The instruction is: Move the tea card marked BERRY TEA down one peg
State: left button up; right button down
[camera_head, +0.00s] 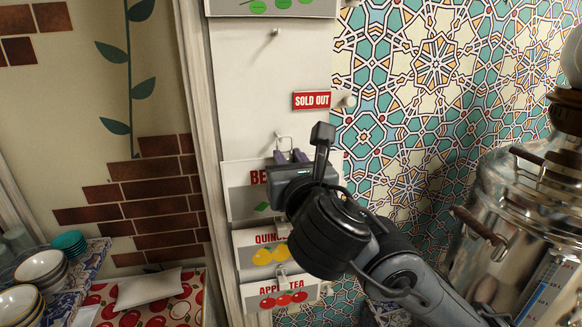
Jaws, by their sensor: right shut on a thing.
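The tea card with a red "BE" showing (238,198) is white and grey with a bit of green; my right gripper hides the rest of its lettering. It hangs on the white board, with a wire hanger (285,139) above it by a peg. I cannot tell whether the hanger still rests on that peg. My right gripper (290,156) is shut on the top of this card. Below it are the quince card (252,260) and the apple tea card (256,294). My left gripper is not in view.
An empty peg (276,32) is higher on the board. A red SOLD OUT sign (311,100) is at its right edge. A metal samovar (500,205) stands at right. Bowls (42,266) sit at lower left. The upper middle of the board (250,90) is bare.

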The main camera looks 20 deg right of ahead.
aim_at(284, 154)
jog(key=shift+w+d+f+b, duration=0.15)
jog(key=shift+w+b, duration=0.3)
jog(key=shift+w, duration=0.55)
jog(key=shift+w+d+b, duration=0.15)
jog(key=shift+w+b, duration=0.05)
jog(key=shift+w, duration=0.55)
jog(key=shift+w+d+b, duration=0.1)
jog(key=shift+w+b, duration=0.1)
jog(key=shift+w, duration=0.5)
jog(key=shift+w+f, duration=0.35)
jog(key=shift+w, duration=0.1)
jog(key=shift+w+f, duration=0.1)
jog(key=shift+f, duration=0.05)
jog(key=c, duration=0.9)
grip_release()
jog(key=shift+o, duration=0.2)
